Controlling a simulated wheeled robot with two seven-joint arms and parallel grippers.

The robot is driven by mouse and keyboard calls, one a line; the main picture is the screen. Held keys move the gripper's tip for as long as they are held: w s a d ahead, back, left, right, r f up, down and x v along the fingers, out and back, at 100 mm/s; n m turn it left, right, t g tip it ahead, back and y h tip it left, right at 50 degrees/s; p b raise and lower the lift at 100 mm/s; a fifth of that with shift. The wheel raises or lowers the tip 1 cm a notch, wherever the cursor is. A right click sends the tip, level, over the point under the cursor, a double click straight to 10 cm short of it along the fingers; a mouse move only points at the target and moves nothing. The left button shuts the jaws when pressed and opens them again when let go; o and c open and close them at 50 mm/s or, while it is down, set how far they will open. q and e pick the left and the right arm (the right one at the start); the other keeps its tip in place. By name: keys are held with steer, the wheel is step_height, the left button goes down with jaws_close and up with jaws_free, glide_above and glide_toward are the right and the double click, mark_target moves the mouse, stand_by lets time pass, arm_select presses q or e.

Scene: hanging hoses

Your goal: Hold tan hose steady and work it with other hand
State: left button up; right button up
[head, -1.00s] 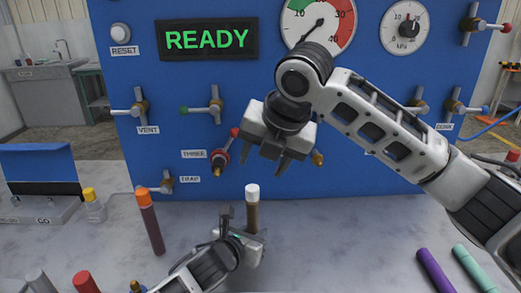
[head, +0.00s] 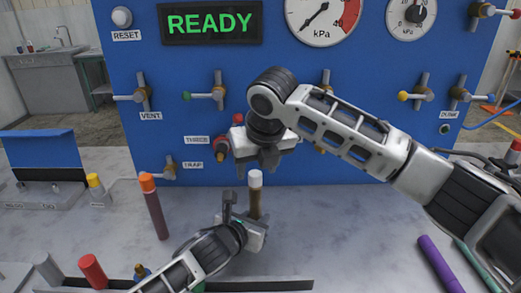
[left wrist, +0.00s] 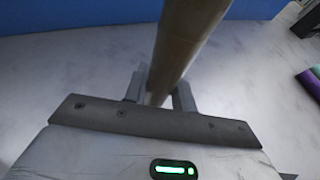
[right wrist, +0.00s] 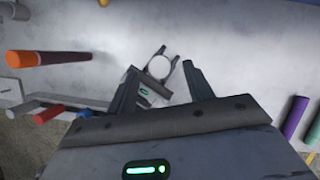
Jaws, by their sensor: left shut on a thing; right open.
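The tan hose (head: 253,203) stands upright above the grey worktop, with a white cap on its top end. My left gripper (head: 250,224) is shut on it below the cap. In the left wrist view the tan hose (left wrist: 187,38) rises between the jaws. My right gripper (head: 257,168) is open and empty, pointing down just above the white cap. In the right wrist view the round white cap (right wrist: 159,67) shows between the spread fingers, with a gap to each. The hose's lower end is hidden by my left gripper and arm.
A blue panel (head: 330,165) with valves and gauges stands close behind. A purple hose (head: 440,264) lies to the right.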

mark_target(256, 174)
steer(key=shift+x, duration=1.3)
steer(key=c, duration=1)
steer(key=shift+c, duration=0.3)
steer(key=shift+r, duration=0.7)
steer(key=shift+r, duration=2.2)
steer(key=shift+r, duration=0.15)
